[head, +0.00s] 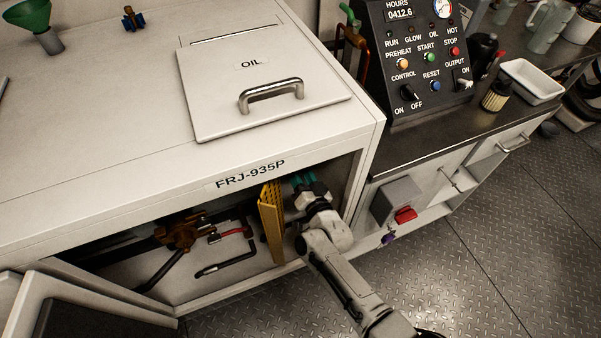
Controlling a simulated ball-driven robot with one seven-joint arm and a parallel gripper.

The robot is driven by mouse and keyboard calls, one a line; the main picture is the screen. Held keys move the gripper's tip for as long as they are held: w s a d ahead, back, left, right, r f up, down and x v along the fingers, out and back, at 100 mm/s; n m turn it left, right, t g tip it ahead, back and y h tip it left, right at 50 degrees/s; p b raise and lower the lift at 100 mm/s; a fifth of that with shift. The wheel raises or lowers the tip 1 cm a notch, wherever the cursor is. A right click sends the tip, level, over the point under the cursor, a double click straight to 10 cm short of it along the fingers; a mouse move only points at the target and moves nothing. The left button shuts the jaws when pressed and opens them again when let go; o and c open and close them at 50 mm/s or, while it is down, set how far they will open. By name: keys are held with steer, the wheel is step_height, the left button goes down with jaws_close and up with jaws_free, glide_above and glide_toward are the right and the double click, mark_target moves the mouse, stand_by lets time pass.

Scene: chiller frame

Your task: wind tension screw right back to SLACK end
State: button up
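My arm reaches into the open front bay under the "FRJ-935P" label (250,174). My gripper (308,190) is inside the bay's right part, just right of a yellow perforated guard (271,222). A teal part (302,178) shows at the gripper's far end; I cannot tell whether it is touched or held, or what it belongs to. The fingertips are too small and covered to read. I cannot make out the tension screw or a SLACK mark; the gripper and the bay's top edge hide that area.
Left in the bay are a brass-coloured fitting (181,234), a red-handled part (230,234) and a black hose (226,265). An open door (90,295) stands at lower left. A control panel (420,55) and a grey box with a red switch (405,215) are on the right.

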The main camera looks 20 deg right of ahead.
steer(key=shift+n, duration=1.2)
steer(key=o, duration=1.1)
steer(key=shift+c, duration=0.2)
steer(key=shift+s, duration=0.1)
steer(key=s, duration=1)
steer(key=shift+s+p, duration=0.35)
steer(key=shift+p, duration=0.1)
steer(key=shift+n, duration=0.3)
